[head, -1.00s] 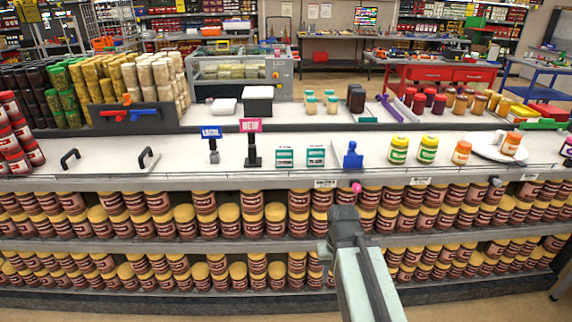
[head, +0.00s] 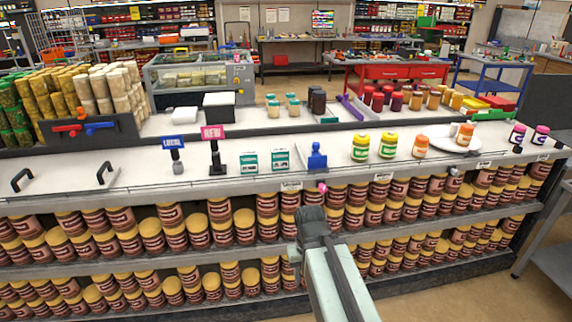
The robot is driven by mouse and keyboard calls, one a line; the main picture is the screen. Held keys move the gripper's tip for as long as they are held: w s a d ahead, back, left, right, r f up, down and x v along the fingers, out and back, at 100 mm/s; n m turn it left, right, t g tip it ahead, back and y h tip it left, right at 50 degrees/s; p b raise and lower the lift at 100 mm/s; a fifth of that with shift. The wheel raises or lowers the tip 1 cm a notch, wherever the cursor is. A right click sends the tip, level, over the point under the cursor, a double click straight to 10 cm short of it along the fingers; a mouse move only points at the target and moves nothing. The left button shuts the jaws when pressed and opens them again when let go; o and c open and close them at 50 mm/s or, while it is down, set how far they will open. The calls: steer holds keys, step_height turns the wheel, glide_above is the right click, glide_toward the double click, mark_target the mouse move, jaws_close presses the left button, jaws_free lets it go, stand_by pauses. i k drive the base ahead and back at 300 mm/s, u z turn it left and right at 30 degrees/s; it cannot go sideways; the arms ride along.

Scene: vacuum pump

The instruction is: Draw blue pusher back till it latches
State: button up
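A small blue piece (head: 317,157), which looks like the pusher, stands upright on the pale counter near its front edge. It sits just right of two teal-and-white boxes. My arm reaches up from the bottom of the picture. Its dark end with my gripper (head: 312,214) is in front of the shelves, below the blue piece in the picture and apart from it. I cannot make out its fingers. A small pink tip (head: 322,188) shows just above it at the counter's front edge; I cannot tell what it belongs to.
Yellow jars (head: 360,148) and an orange-lidded jar (head: 420,146) stand right of the blue piece. Left are the teal-and-white boxes (head: 280,160) and a pink-topped sign (head: 213,133). Shelves of brown jars (head: 195,224) fill the counter's front. Open floor (head: 450,290) lies at lower right.

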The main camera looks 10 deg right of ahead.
mark_target(317, 161)
steer(key=k, duration=0.45)
steer(key=u, duration=0.35)
steer(key=i, duration=0.85)
steer(key=u, duration=0.4)
